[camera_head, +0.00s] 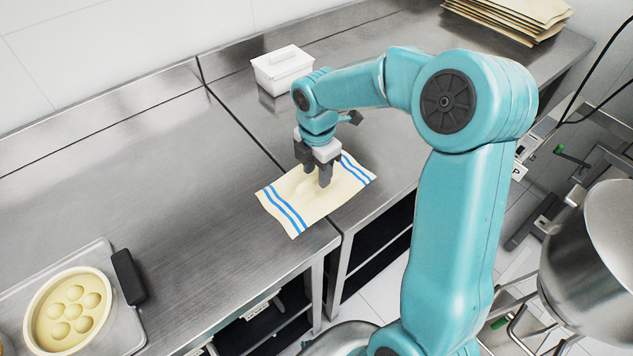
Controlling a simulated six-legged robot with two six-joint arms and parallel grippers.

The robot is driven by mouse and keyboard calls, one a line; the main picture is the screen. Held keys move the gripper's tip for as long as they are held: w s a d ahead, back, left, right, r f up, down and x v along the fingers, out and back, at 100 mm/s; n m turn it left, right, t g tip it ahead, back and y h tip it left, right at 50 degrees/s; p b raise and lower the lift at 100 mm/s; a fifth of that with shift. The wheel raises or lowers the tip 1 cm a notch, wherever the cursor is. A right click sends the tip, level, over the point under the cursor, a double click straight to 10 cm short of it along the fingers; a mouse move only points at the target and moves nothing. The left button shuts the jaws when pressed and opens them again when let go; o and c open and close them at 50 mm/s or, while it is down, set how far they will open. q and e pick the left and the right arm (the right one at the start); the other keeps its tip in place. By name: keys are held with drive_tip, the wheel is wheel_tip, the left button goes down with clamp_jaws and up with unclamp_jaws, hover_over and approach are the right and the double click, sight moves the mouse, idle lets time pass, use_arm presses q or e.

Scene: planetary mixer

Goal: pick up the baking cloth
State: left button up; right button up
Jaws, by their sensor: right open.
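The baking cloth (303,202) is cream with blue stripes near its two ends. It lies on the steel counter, across the seam between two tables, close to the front edge. My right gripper (318,180) points down over the middle of the cloth. Its dark fingers are apart, with tips at or just above the fabric; I cannot tell whether they touch it. The cloth shows a slight rise beside the fingers, and part of it is hidden behind them. My left gripper is not in view.
A white lidded box (283,70) stands behind the cloth. A scale (118,325) with a round dough tray (70,310) is at the lower left. Brown paper bags (512,15) lie at the back right. A steel mixer bowl (597,265) is at the right. The left counter's middle is clear.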

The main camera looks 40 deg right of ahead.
drive_tip(key=shift+w+f, duration=0.1)
drive_tip(key=shift+f, duration=0.6)
clamp_jaws()
drive_tip(key=shift+r, duration=0.1)
